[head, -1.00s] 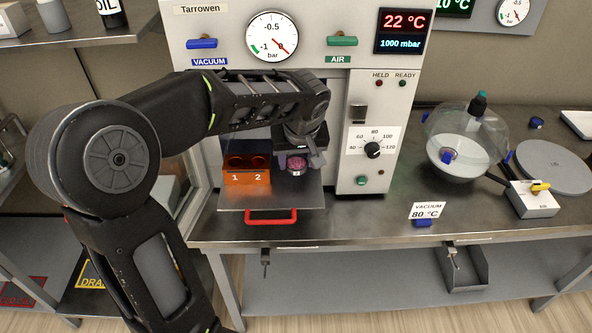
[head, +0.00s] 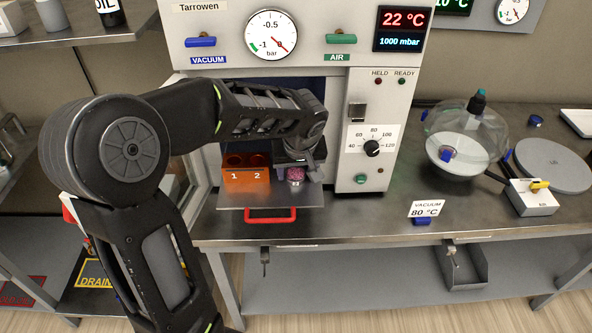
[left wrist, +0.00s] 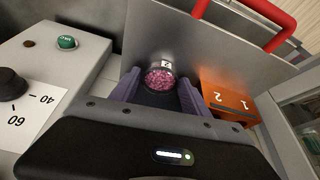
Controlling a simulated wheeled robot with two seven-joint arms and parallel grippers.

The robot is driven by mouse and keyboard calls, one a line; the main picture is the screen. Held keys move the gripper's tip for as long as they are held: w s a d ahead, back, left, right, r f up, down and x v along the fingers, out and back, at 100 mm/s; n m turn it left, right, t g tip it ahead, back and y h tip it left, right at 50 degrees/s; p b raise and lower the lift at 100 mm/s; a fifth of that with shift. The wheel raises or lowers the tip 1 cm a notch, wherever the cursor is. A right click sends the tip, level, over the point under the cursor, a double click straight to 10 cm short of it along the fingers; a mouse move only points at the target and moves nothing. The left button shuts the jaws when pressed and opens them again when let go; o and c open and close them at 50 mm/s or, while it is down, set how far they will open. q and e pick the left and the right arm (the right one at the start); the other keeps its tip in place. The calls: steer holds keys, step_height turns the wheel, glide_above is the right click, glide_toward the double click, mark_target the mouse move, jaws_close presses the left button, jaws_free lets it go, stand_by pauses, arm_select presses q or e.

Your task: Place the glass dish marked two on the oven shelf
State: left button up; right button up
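The glass dish marked two (head: 295,174) holds pink granules and has a small white label. My left gripper (head: 300,170) is at it, at the right side of the oven opening. In the left wrist view the dish (left wrist: 160,79) sits between the tips of the two fingers (left wrist: 158,92), which appear closed on its sides. The dish is over the right part of the metal oven shelf (head: 240,198), which has a red handle. I cannot tell whether its base touches the shelf. My right gripper is not in view.
An orange block (head: 246,181) with sockets marked 1 and 2 stands left of the dish, close to my gripper. The oven's control panel (head: 370,120) rises on the right. A glass vessel (head: 465,140) and a grey disc (head: 553,165) stand on the bench further right.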

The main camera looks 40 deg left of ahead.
arm_select(q)
steer(key=shift+o, duration=1.4)
steer(key=shift+r, duration=0.2)
steer(key=v, duration=1.2)
steer(key=shift+f, duration=0.1)
